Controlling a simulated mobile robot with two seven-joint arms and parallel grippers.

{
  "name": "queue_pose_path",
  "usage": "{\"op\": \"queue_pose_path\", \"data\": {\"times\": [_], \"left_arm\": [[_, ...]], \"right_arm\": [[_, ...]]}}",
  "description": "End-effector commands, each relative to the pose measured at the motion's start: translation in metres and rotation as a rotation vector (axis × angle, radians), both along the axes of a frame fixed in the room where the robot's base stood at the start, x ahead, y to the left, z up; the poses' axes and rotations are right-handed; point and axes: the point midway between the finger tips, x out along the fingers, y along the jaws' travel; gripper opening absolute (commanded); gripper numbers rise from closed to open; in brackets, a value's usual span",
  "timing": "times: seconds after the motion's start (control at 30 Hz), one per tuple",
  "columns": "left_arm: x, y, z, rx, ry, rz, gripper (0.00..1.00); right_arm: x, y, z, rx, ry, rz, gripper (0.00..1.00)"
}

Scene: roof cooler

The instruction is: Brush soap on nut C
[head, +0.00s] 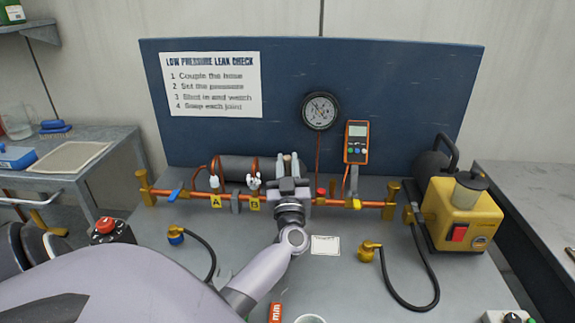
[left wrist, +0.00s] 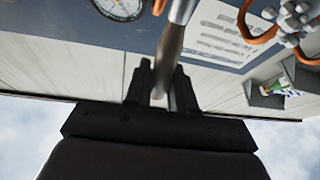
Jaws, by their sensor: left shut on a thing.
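My left gripper (head: 288,165) is in front of the copper pipe (head: 370,205), right of the B label (head: 255,203). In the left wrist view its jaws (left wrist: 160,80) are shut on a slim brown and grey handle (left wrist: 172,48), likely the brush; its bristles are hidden. Nut C and its label cannot be made out; my gripper and wrist cover that stretch of pipe. Pale lumpy clusters sit on the fittings above the A label (head: 216,201) and the B label. My right gripper is not in view.
A gauge (head: 319,111) and an orange meter (head: 356,142) are on or before the blue board (head: 420,100). A yellow pump (head: 462,212) stands at right. Black hoses (head: 410,304) and a white card (head: 325,245) lie on the bench. A cup (head: 310,319) is at the front edge.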

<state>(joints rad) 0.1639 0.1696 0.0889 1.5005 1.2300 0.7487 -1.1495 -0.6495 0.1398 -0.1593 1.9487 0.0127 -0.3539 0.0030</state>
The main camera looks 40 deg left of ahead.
Motion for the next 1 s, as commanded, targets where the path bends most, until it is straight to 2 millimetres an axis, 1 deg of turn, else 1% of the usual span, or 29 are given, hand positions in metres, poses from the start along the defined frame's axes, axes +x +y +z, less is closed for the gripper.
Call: {"op": "queue_pose_path", "data": {"times": [0.17, 0.5, 0.53, 0.8, 1.0], "left_arm": [[0.000, 0.000, 0.002, 0.000, -0.003, -0.001, 0.00], [-0.014, -0.012, 0.023, -0.002, -0.001, 0.000, 0.00], [-0.016, -0.014, 0.022, -0.004, -0.004, -0.001, 0.00], [-0.031, -0.026, 0.040, -0.004, -0.004, 0.000, 0.00], [-0.038, -0.032, 0.049, -0.001, -0.001, 0.001, 0.00]], "right_arm": [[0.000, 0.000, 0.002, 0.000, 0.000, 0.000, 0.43], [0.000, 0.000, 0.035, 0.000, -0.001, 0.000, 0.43], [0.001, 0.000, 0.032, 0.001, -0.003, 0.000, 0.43], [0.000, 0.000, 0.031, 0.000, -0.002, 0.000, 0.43], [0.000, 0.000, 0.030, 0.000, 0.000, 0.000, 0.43]]}}
